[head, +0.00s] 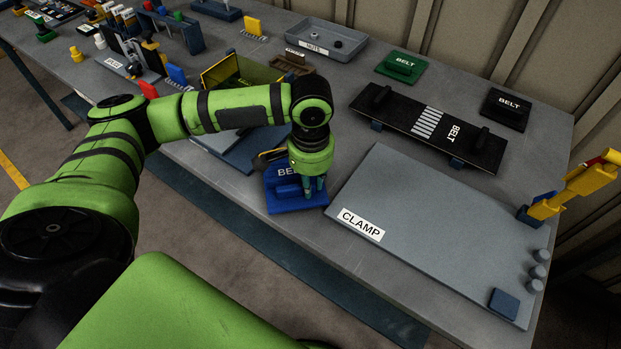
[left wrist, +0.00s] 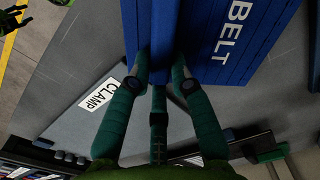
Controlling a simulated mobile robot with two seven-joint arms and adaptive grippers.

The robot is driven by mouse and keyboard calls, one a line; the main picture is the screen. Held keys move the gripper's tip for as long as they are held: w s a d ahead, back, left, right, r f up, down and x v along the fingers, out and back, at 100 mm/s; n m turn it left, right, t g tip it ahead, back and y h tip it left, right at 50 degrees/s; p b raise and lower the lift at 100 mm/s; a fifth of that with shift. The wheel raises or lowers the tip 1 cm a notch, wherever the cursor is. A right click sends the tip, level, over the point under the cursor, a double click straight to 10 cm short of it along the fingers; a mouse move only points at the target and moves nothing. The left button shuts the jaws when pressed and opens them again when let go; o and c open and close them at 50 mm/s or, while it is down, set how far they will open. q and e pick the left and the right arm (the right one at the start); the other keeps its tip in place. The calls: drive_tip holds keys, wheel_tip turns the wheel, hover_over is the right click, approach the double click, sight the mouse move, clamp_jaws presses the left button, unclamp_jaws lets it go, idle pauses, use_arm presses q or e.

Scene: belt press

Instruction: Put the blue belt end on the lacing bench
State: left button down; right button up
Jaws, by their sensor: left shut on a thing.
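The blue belt end (head: 287,200), a flat plate with a raised grip and the word BELT, is near the table's front edge. My left gripper (head: 314,187) is shut on its raised grip from above. In the left wrist view the fingers (left wrist: 163,78) press both sides of the grip of the blue belt end (left wrist: 225,55). I cannot tell whether the plate touches the table. No label names the lacing bench; a black board (head: 400,122) with white stripes, marked BELT, lies at the back right. Part of what looks like my right gripper (left wrist: 12,18) shows at the wrist view's corner.
A grey plate labelled CLAMP (head: 420,225) lies right of the blue belt end, with a yellow lever (head: 575,187) at its right. A green belt piece (head: 403,66) and a black one (head: 506,108) are at the back. A grey NUTS tray (head: 327,41) stands behind my arm.

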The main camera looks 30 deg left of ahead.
use_arm(q)
drive_tip(key=shift+f, duration=0.45)
drive_tip(key=c, duration=1.2)
unclamp_jaws()
drive_tip(key=shift+o, duration=0.4)
drive_tip(key=shift+r, duration=0.5)
wheel_tip(320, 180, up, 12)
drive_tip(key=b, duration=0.1)
drive_tip(key=shift+r, duration=0.15)
drive_tip(key=shift+s+d, duration=0.1)
